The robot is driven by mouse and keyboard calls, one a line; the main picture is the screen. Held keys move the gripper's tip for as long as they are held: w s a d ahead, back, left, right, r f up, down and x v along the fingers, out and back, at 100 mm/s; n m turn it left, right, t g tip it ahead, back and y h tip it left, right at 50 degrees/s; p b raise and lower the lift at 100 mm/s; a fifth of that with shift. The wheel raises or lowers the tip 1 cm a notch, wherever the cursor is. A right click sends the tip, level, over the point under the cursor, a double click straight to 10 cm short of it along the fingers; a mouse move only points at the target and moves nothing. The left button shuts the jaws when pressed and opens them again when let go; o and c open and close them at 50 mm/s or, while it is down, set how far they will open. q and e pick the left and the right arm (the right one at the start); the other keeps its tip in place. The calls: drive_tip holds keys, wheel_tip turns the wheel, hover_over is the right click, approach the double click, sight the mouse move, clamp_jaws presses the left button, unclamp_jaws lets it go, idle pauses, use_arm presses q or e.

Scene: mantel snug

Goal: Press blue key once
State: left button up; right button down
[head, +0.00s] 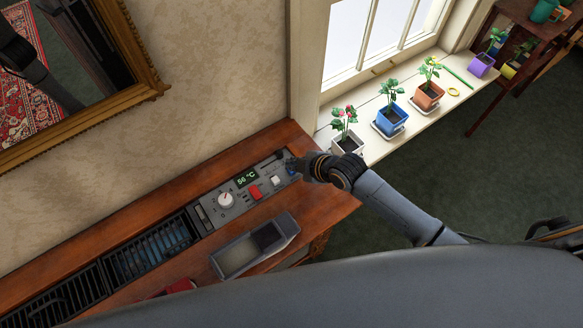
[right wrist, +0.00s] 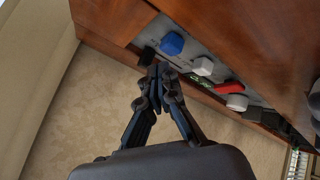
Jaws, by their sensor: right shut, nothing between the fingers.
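A grey control panel (head: 210,212) is set into the wooden mantel top. The blue key (head: 292,170) is at its right end, partly covered by my gripper in the head view. In the right wrist view the blue key (right wrist: 172,43) shows whole, just beyond the fingertips. My right gripper (head: 302,168) is shut and empty, with its tips close by the blue key. In the right wrist view the tips (right wrist: 160,72) appear slightly to the left of and below the key; I cannot tell whether they touch the panel. My left gripper is not in view.
Beside the blue key are a white key (right wrist: 203,66), a red switch (right wrist: 229,87), a white knob (head: 226,200) and a display (head: 246,178) reading 56 °C. A grey device (head: 254,248) lies in front. Potted plants stand on the windowsill (head: 375,146) to the right.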

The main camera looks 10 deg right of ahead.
drive_tip(key=shift+f, duration=0.2)
drive_tip(key=shift+f, duration=0.25)
drive_tip(key=shift+f+b, duration=0.35)
drive_tip(key=shift+f, duration=0.15)
idle(1.0)
drive_tip(key=shift+r, duration=0.1)
drive_tip(key=shift+r+p, duration=0.8)
drive_tip(key=shift+p, duration=0.15)
wheel_tip(320, 180, up, 5)
drive_tip(key=p, duration=0.5)
drive_tip(key=shift+r, duration=0.1)
